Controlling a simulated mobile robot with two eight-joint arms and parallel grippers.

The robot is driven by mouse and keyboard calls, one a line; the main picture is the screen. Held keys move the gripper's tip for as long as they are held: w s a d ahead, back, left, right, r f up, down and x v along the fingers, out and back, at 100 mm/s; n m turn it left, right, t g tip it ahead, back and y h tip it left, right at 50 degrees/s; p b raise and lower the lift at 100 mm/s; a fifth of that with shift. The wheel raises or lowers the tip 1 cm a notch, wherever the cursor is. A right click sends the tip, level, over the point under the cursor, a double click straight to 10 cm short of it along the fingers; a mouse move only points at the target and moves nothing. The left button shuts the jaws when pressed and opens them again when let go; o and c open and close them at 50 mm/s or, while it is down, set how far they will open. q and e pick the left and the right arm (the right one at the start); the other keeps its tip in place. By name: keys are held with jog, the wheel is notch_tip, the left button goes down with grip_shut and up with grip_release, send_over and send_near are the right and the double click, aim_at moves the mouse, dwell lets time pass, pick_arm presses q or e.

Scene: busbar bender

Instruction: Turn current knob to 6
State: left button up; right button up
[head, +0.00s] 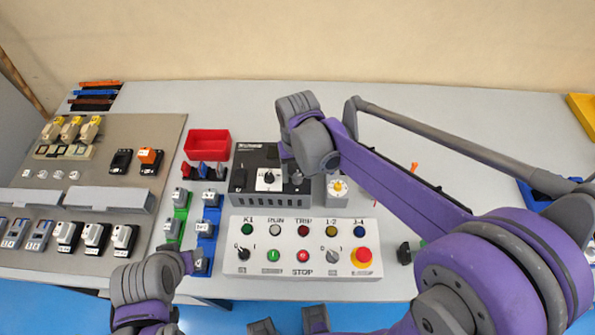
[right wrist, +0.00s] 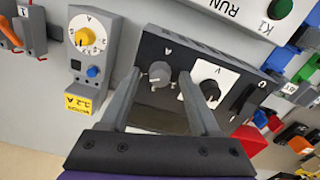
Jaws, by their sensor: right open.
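A black power supply box (head: 243,160) stands on the table behind the push-button panel. It has a white-scaled dial with a black knob (head: 268,177), which also shows in the right wrist view (right wrist: 210,90). Beside it, a grey knob (right wrist: 160,74) sits by the letter A; my right gripper mostly hides it in the head view. My right gripper (right wrist: 158,78) is open, its two fingers on either side of this grey knob. I cannot tell whether they touch it. The knob's pointer setting is too small to read.
A grey relay with a yellow dial (head: 338,187) stands close right of the box. A white push-button panel (head: 300,232) lies in front. A red bin (head: 207,143) and blue and green terminals (head: 207,228) are on the left.

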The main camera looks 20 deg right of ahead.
aim_at(298, 176)
notch_tip(298, 176, up, 11)
jog(key=shift+p, duration=0.4)
jog(key=shift+s+d+f, duration=0.1)
jog(key=shift+f, duration=0.05)
